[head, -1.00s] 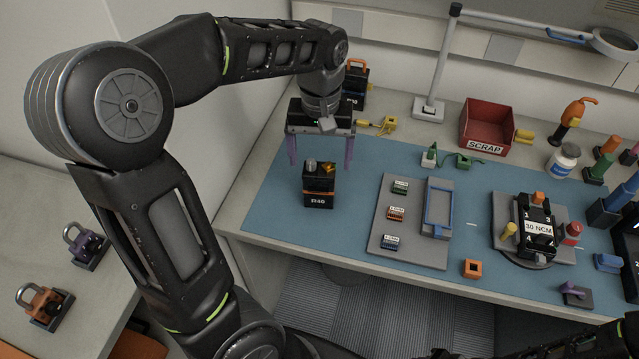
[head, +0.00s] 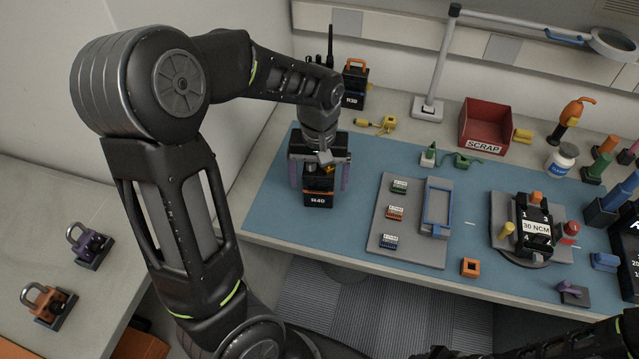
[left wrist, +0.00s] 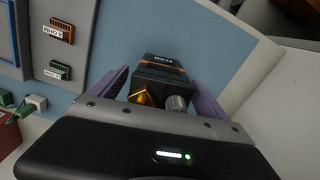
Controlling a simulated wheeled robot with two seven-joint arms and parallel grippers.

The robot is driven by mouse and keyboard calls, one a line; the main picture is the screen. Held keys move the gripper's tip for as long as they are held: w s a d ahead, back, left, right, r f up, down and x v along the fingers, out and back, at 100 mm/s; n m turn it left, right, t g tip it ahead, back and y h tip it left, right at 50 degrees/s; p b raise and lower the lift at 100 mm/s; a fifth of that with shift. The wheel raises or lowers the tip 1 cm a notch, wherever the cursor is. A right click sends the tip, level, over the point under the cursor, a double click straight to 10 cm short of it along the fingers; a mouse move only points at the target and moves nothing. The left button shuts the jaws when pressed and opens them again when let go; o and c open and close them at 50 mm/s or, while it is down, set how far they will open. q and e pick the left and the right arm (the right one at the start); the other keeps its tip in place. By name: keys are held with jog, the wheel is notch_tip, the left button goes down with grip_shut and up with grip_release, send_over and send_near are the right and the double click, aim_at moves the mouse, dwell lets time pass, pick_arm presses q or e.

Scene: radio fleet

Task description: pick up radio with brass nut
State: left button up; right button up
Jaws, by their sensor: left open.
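The radio (head: 318,197) is a small black box with an orange band, standing upright on the blue mat. In the left wrist view the radio (left wrist: 165,73) shows a brass-coloured nut (left wrist: 143,96) and a grey knob (left wrist: 176,102) on its top. My left gripper (head: 318,184) is open, above the radio, with its purple fingers on either side. The gripper body hides part of the radio's top in the head view. My right gripper is not clearly in view.
Another black radio (head: 353,88) with an orange handle stands behind. A grey tray with connectors (head: 386,262) lies right of the radio. A red scrap bin (head: 484,128), lamp base (head: 427,108) and yellow clip (head: 384,124) are farther back. The mat's front left is clear.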

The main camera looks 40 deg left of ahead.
dwell(0.6)
pick_arm(q)
jog(key=c, duration=1.8)
